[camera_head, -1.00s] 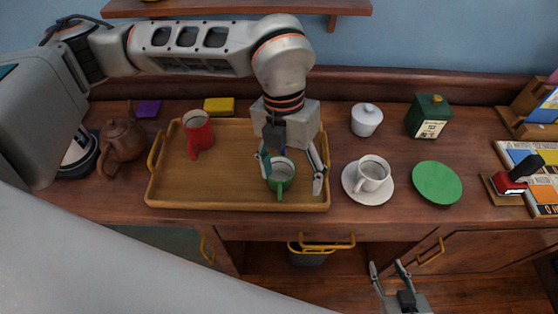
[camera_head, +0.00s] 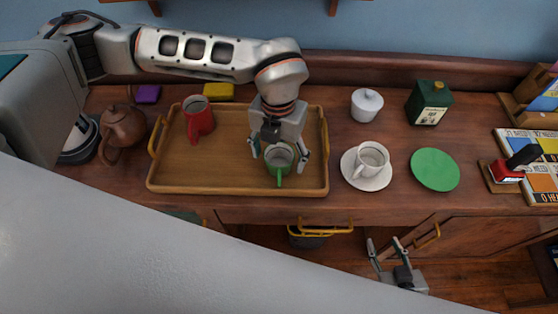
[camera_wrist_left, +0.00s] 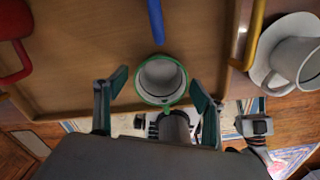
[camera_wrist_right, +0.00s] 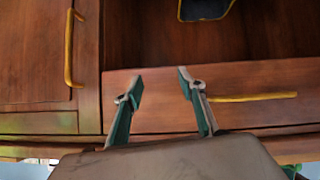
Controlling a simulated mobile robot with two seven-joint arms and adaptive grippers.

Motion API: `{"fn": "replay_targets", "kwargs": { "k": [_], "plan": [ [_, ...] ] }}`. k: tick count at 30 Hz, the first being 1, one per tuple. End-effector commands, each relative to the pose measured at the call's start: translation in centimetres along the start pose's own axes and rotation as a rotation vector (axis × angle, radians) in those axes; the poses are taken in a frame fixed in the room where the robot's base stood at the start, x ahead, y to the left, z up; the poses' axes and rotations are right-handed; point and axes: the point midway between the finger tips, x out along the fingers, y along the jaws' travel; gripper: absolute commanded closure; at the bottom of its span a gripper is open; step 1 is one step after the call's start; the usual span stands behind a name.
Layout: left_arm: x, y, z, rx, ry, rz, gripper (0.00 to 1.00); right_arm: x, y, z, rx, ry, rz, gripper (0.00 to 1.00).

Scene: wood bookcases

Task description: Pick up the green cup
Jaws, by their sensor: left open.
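The green cup (camera_head: 279,159) stands upright near the right end of the wooden tray (camera_head: 225,185), its handle toward the tray's front edge. My left gripper (camera_head: 279,157) is over it, open, with one finger on each side. In the left wrist view the cup (camera_wrist_left: 162,82) shows its green rim and pale inside between the two spread fingertips (camera_wrist_left: 160,88), with gaps on both sides. I cannot tell how far the fingertips reach down beside it. My right gripper (camera_head: 385,246) is open and empty in front of the cabinet; its spread fingers show in the right wrist view (camera_wrist_right: 160,82).
A red mug (camera_head: 198,121) stands on the tray's left part. A white cup (camera_head: 371,158) on a saucer (camera_head: 356,181) and a green plate (camera_head: 435,169) are to the right. A brown teapot (camera_head: 122,128) stands left. A blue stick-like thing (camera_wrist_left: 156,20) shows beyond the cup.

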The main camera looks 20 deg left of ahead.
Motion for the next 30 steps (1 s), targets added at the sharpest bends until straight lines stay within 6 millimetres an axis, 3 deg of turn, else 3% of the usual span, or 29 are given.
{"fn": "replay_targets", "kwargs": {
  "k": [5, 10, 23, 30],
  "plan": [
    [0.0, 0.0, 0.0, 0.000, -0.001, 0.000, 0.31, 0.1, 0.0, -0.1, 0.000, 0.001, 0.000, 0.60],
    [0.0, 0.0, 0.0, 0.000, -0.001, 0.000, 0.75, 0.1, 0.0, -0.1, 0.000, 0.002, 0.001, 0.60],
    [-0.5, 0.0, 0.1, 0.000, -0.003, -0.001, 0.76, 0.1, 0.1, -0.1, 0.000, 0.002, 0.001, 0.60],
    [-3.3, 0.0, 0.2, 0.001, -0.006, -0.002, 0.76, 0.2, 0.0, 0.1, 0.000, 0.002, 0.001, 0.60]
  ]
}}
